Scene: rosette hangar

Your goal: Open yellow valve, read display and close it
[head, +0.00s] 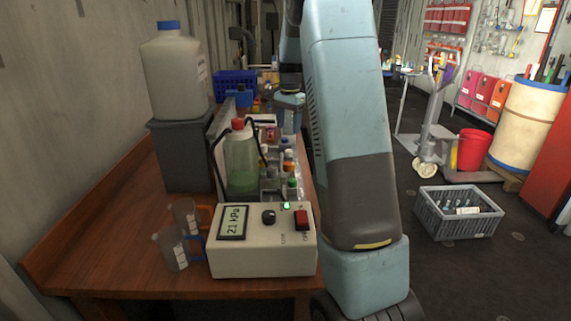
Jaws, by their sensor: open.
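A beige box with a display (233,223) stands at the front of the wooden bench, and the display reads "21 kPa". The box has a black knob (268,217), a lit green lamp (286,205) and a red switch (302,219). I cannot make out a yellow valve. My large blue-grey arm crosses the picture right of the box and hides part of the bench. A blue-grey part of my arm shows farther back over the bench. I cannot see any gripper fingers.
A bottle of green liquid (241,165) with a red cap stands behind the box, beside small capped bottles. Clear beakers (172,250) stand left of it. A large white canister (178,75) sits on a grey stand (182,155). A grey crate (456,215) lies on the floor at right.

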